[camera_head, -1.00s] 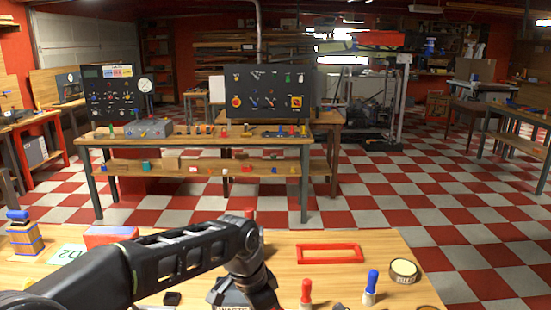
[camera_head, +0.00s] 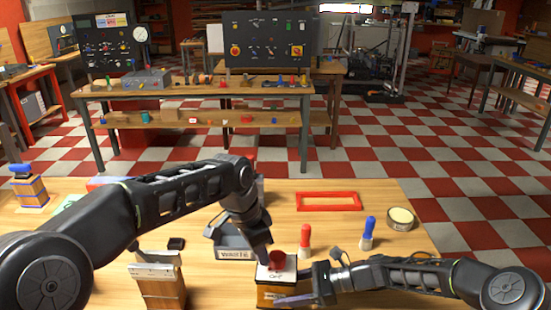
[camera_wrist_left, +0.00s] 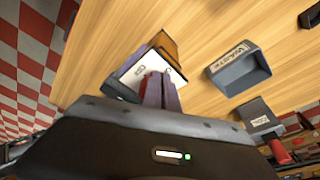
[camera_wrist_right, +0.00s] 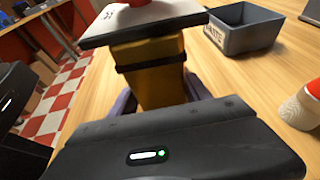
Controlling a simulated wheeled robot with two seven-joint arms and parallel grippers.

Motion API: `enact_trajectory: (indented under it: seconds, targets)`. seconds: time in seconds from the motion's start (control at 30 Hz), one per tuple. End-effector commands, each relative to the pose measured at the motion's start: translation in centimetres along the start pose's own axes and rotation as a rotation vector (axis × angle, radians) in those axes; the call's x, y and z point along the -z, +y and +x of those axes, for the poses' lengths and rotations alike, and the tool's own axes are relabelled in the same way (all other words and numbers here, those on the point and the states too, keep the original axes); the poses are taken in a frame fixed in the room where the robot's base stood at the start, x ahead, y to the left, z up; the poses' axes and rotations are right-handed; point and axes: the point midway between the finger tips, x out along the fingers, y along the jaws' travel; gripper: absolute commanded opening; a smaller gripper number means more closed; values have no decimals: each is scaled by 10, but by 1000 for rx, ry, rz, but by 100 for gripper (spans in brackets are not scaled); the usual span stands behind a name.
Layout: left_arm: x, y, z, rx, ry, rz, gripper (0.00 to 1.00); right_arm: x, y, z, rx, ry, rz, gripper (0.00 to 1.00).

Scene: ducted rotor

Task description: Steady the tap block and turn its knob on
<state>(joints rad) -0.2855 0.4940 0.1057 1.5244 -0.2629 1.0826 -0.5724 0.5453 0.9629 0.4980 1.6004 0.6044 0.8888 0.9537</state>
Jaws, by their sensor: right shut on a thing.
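The tap block (camera_head: 283,295) stands at the table's front, with a dark band, a white top plate and a red knob (camera_head: 278,259). My right gripper (camera_head: 303,286) is shut on the block's body from the right; the right wrist view shows the yellow-brown body (camera_wrist_right: 150,75) between the fingers. My left gripper (camera_head: 264,254) points down at the top plate, right beside the knob. In the left wrist view its fingers (camera_wrist_left: 161,91) are close together over the white plate (camera_wrist_left: 140,68); whether the knob is between them is unclear.
A grey waste bin (camera_head: 233,245) stands just behind the block. A wooden block with a pale top (camera_head: 158,280) is to the left.

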Motion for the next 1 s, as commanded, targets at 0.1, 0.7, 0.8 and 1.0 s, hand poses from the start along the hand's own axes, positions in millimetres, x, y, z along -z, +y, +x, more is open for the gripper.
enact_trajectory:
  seconds: [0.1,0.7,0.8,1.0]
  targets:
    - [2,-2,0,2,5,0,0,0,2,1,-5,-1,-3,20]
    - [1,-4,-1,3,7,0,0,0,2,2,-7,0,-4,20]
    - [-2,-5,-2,3,6,-1,0,0,2,1,-6,0,-3,20]
    - [-5,-5,-2,1,3,0,0,0,1,1,-3,0,-1,20]
